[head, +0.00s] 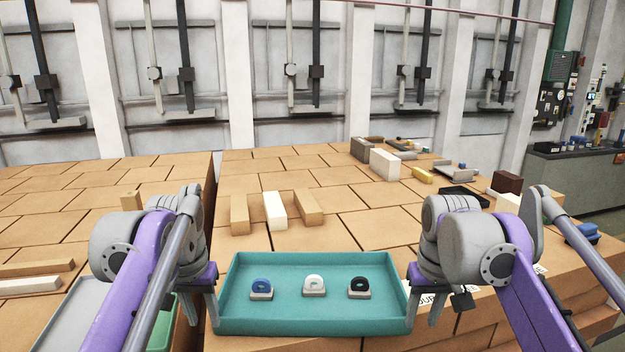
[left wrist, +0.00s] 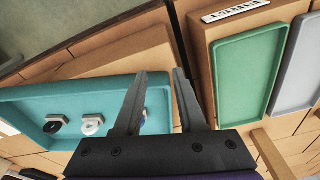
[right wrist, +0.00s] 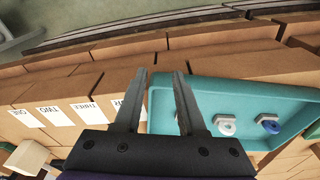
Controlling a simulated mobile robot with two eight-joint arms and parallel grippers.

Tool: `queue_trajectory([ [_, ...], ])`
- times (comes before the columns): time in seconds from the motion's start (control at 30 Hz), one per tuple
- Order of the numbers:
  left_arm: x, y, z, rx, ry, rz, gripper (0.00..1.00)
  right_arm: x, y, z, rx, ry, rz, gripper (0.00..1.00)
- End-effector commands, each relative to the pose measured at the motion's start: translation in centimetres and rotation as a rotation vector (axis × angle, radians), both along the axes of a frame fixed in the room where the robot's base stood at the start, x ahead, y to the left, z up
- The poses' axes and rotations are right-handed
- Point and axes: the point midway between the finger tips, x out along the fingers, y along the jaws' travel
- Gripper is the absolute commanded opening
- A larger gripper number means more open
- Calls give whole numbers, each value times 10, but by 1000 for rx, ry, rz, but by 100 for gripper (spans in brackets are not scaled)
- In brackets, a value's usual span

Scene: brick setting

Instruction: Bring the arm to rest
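My left gripper (head: 201,308) points down at the left end of a teal tray (head: 312,326). My right gripper (head: 436,308) points down at the tray's right end. In the left wrist view the left fingers (left wrist: 167,75) stand apart near the tray's end wall, with nothing seen clamped between them. In the right wrist view the right fingers (right wrist: 161,74) are likewise apart near the other end wall. The tray holds a blue ring piece (head: 261,288), a white one (head: 314,285) and a black one (head: 359,287), each on a grey base. Contact with the tray walls cannot be told.
Brick surfaces spread behind the tray. A green tray (left wrist: 250,78) and a grey tray (left wrist: 297,75) lie to the left. Several blocks and a black tray (head: 465,196) are at the back right. Labelled brick fronts (right wrist: 60,116) lie beside the teal tray.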

Motion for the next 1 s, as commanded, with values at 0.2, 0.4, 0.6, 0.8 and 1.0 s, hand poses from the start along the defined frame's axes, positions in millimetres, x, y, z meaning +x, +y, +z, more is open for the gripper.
queue_trajectory([
  [0.2,-65,-12,-65,2,-119,-2,40,-65,12,-65,-2,-119,3,40],
  [0.4,-138,-20,-146,-2,-232,-2,40,-137,21,-146,1,-231,3,40],
  [0.6,-195,-25,-213,-6,-312,-2,40,-194,25,-213,6,-311,3,40],
  [0.8,-214,-26,-237,-8,-340,-2,40,-213,26,-237,8,-339,2,40],
  [1.0,-214,-26,-237,-8,-341,-2,40,-213,26,-237,8,-340,2,40],
])
